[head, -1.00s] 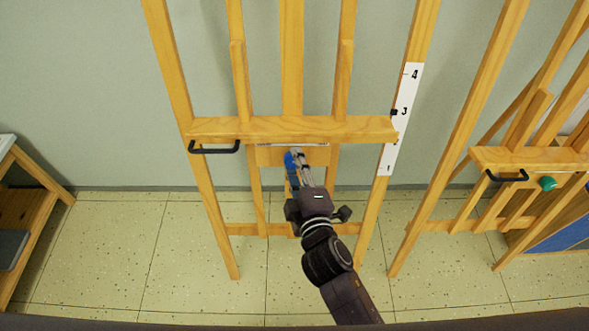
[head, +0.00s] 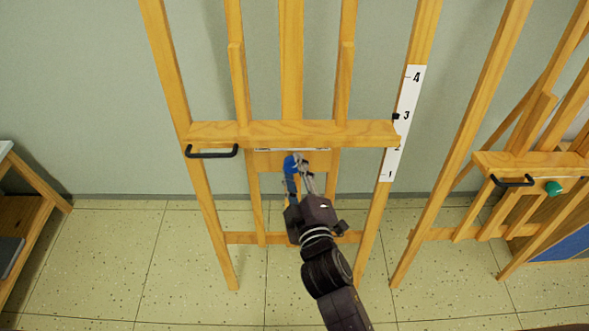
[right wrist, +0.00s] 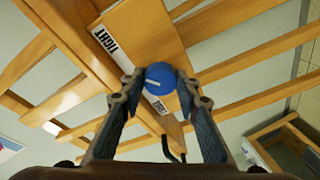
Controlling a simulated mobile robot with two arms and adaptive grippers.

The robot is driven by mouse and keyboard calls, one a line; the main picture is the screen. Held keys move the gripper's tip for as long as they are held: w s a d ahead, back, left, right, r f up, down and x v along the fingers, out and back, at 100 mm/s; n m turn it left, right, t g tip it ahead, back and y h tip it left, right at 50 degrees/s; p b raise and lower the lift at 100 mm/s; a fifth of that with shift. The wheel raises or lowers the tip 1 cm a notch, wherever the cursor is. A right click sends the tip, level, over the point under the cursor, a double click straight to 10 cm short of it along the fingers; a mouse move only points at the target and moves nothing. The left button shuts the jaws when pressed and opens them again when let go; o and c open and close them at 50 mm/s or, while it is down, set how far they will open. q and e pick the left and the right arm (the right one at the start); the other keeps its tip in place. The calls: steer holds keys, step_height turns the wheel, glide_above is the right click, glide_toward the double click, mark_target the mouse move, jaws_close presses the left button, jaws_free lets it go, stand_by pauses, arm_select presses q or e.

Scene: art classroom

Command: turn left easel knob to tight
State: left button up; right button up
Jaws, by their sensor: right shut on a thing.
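The left easel (head: 225,133) stands in front of me with a blue knob (head: 290,163) below its wooden ledge. My right gripper (head: 298,170) reaches up to it from below. In the right wrist view the blue knob (right wrist: 161,74) sits between the two fingertips of my right gripper (right wrist: 160,84), which are shut on it. A short white mark on the knob's face points to the lower left. A white label reading TIGHT (right wrist: 108,45) is on the wood at its upper left. A second, smaller label (right wrist: 158,105) is partly hidden below the knob. My left gripper is not in view.
A black handle (head: 211,154) sticks out at the ledge's left end. A numbered white scale (head: 403,125) runs along the right leg. Another easel with a green knob (head: 553,188) stands to the right. A wooden table (head: 38,185) is at the left edge.

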steer(key=o, duration=1.2)
steer(key=shift+c, duration=0.2)
steer(key=shift+s, duration=0.1)
steer(key=v, duration=1.2)
